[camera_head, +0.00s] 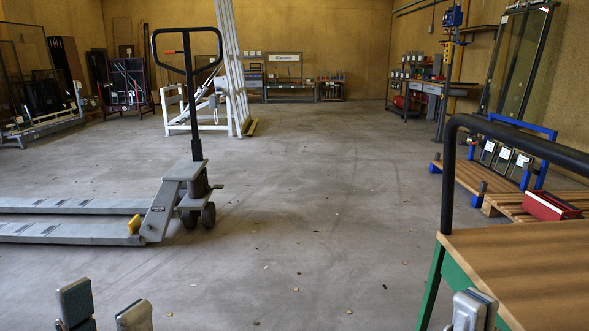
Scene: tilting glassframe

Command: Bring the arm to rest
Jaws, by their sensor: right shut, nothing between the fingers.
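My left gripper (104,313) shows at the bottom left edge of the head view. Its two grey fingertips stand apart with floor visible between them, so it is open and empty. My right gripper (474,310) shows at the bottom right, in front of the table's left edge. Only its fingertips are in view; they are together, with nothing held. The rest of both arms is below the picture.
A wooden-topped table (540,262) with a black rail (520,140) stands close at the right. A grey pallet jack (175,200) stands at the left. Pallets (478,180) with a red bin (549,205) lie beyond the table.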

